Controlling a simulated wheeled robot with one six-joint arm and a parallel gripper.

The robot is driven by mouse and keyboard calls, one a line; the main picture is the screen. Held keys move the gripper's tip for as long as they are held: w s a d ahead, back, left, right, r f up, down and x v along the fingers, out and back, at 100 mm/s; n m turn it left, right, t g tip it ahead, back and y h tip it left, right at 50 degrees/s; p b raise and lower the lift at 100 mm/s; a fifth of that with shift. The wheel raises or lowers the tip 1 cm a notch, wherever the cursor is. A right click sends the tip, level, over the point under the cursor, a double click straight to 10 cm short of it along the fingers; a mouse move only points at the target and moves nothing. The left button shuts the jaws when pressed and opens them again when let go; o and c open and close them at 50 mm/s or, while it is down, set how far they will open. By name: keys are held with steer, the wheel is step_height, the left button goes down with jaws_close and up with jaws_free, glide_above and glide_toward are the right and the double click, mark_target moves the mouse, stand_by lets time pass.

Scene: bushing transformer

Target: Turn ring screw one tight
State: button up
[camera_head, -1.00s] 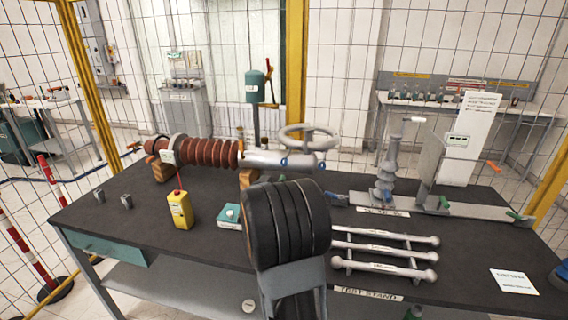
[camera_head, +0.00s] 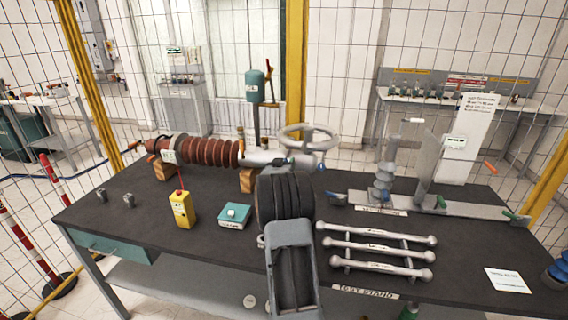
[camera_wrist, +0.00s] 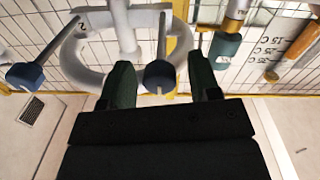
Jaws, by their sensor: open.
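A pale ring (camera_head: 308,140) stands at the right end of the brown ribbed bushing (camera_head: 208,152) in the head view; the ring also shows in the wrist view (camera_wrist: 72,68). Two blue-headed screws belong to it. In the wrist view one blue screw head (camera_wrist: 160,77) lies between my gripper's two dark green fingers (camera_wrist: 160,66), which are open with a gap on both sides. The other blue screw head (camera_wrist: 25,76) is at the far left, near a "2" mark. In the head view one blue screw (camera_head: 320,167) shows; my arm hides the other.
A yellow box (camera_head: 182,209) and a teal box (camera_head: 235,215) stand on the dark table left of my arm. Several grey bars (camera_head: 378,246) lie to the right. A grey ribbed insulator (camera_head: 384,180) stands behind them.

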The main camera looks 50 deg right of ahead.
steer(key=shift+c, duration=0.5)
steer(key=c, duration=0.8)
